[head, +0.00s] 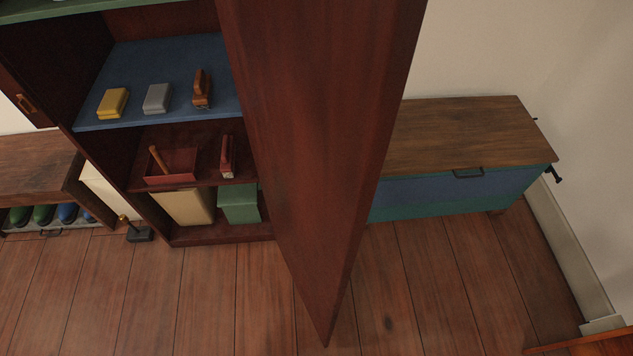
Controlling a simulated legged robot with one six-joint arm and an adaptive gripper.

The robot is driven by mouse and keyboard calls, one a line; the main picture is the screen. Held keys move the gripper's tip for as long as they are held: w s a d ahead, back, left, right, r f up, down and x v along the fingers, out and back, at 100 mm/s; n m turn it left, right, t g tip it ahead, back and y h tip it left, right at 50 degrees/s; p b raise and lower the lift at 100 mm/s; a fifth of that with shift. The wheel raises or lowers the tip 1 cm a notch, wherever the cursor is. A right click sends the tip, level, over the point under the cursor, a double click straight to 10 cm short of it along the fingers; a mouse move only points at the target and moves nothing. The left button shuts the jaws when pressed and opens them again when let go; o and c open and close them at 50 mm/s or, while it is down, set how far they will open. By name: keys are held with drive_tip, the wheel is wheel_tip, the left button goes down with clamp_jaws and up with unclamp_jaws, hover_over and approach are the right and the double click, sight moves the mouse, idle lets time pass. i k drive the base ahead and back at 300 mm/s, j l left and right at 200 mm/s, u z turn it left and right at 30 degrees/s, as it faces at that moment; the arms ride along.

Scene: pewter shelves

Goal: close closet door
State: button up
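The closet (131,158) is a dark red-brown wooden cabinet at the left of the head view, with its inside showing. Its door (320,110) stands wide open, swung out toward me and filling the middle of the view from the top edge down to a corner over the floor. The door covers the right part of the closet's inside and its hinge side. No handle shows on this door's visible face. At the far left, another dark panel (18,95) carries a small brown handle (27,104). My gripper is not in view.
Closet shelves hold yellow and grey boxes (157,98), a red tray (170,168), and cream and green bins (239,203). A blue chest with a wooden lid (455,135) stands right of the door. A low shoe bench (40,165) stands left. The floor (215,290) in front is clear.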

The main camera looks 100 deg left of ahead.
sight(320, 85)
drive_tip(key=i+u, duration=0.3)
drive_tip(key=u, duration=0.15)
drive_tip(key=i+u, duration=0.3)
drive_tip(key=u, duration=0.15)
drive_tip(key=i+l+u, duration=0.1)
drive_tip(key=i+u, duration=0.15)
drive_tip(key=u, duration=0.2)
drive_tip(key=i+j+u, duration=0.1)
drive_tip(key=u, duration=0.35)
drive_tip(key=i+u, duration=0.25)
drive_tip(key=u, duration=0.2)
drive_tip(key=i+u, duration=0.15)
drive_tip(key=u, duration=0.35)
drive_tip(key=i+l+u, duration=0.15)
drive_tip(key=u, duration=2.05)
